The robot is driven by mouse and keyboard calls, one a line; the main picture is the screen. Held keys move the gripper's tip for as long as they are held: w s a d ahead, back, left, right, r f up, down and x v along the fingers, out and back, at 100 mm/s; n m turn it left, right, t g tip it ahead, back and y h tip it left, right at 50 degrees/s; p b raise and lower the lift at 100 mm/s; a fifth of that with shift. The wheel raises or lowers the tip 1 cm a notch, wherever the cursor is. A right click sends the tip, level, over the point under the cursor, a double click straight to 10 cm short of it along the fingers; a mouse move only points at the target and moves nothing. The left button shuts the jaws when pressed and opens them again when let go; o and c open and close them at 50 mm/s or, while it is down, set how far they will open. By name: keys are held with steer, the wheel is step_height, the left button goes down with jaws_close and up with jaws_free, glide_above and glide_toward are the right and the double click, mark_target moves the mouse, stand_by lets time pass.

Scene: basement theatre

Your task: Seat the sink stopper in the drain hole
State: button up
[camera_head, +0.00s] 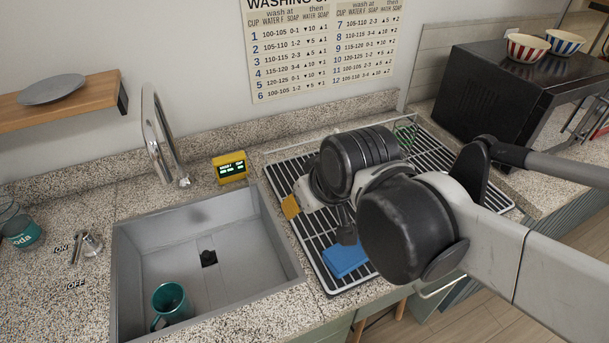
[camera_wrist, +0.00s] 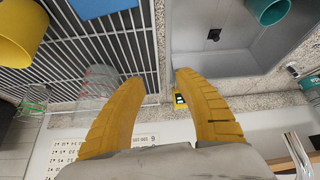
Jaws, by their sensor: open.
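The grey sink basin (camera_head: 245,235) has a small dark square drain (camera_head: 209,258) in its floor. The drain also shows in the wrist view (camera_wrist: 213,35). I cannot make out a separate stopper in either view; the dark patch at the drain is too small to tell whether it includes one. My gripper (camera_wrist: 159,76) is open, its two yellow fingers apart with nothing between them. In the head view, a yellow finger (camera_head: 290,207) shows above the rack's left edge, right of the sink. The rest of the gripper is largely hidden by my arm.
A teal mug (camera_head: 169,303) stands in the sink. A black drying rack (camera_head: 436,150) holds a blue sponge (camera_head: 346,260), a clear glass (camera_wrist: 97,85) and a yellow cup (camera_wrist: 20,35). A yellow timer (camera_head: 230,167) and the faucet (camera_head: 160,135) stand behind the sink.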

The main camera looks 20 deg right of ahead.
steer(key=s+d+m, duration=0.1)
steer(key=s, duration=0.1)
steer(key=s+d+m, duration=0.1)
steer(key=s+d, duration=0.1)
steer(key=shift+d+t+h, duration=0.1)
steer(key=shift+t+h, duration=0.3)
stand_by(1.1)
